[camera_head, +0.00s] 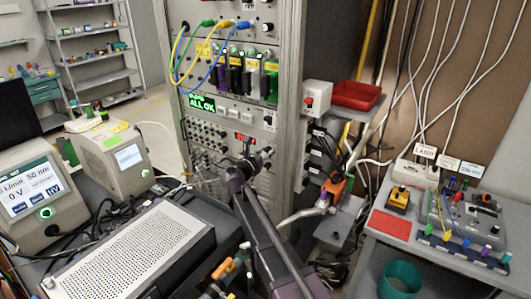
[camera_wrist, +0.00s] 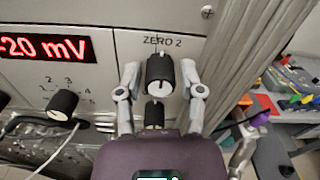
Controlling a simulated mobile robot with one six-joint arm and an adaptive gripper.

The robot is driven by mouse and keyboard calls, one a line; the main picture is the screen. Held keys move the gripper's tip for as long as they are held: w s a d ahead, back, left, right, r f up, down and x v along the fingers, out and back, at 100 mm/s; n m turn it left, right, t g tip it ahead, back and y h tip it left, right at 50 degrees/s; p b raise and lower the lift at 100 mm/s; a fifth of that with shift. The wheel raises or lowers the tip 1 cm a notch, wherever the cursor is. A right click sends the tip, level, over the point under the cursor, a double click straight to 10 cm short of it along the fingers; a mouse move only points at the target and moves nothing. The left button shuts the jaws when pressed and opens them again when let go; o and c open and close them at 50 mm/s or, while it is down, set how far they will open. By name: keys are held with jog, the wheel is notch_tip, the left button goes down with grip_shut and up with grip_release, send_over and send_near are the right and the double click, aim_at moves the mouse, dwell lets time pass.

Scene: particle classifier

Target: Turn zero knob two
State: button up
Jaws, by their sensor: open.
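The zero knob two (camera_wrist: 160,73) is a black knob with a white mark on its face, under the printed label ZERO 2, in the wrist view. My gripper (camera_wrist: 159,68) is open, with one finger on each side of this knob. A narrow gap seems to show on both sides; whether either finger touches it I cannot tell. In the head view my gripper (camera_head: 251,158) is at the rack's lower panel, and the arm hides much of the area; I cannot make out the knob there.
A second black knob (camera_wrist: 154,115) sits just below, between the fingers. A numbered selector knob (camera_wrist: 62,104) is at the left, under a red display (camera_wrist: 44,47) reading -20 mV. A cable runs near it. The instrument rack (camera_head: 292,100) has cables looping above.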

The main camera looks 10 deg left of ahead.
grip_shut()
jog(key=shift+m, duration=0.5)
jog(key=m, duration=0.2)
jog(key=shift+m, duration=0.4)
jog(key=m, duration=0.8)
jog(key=shift+m, duration=2)
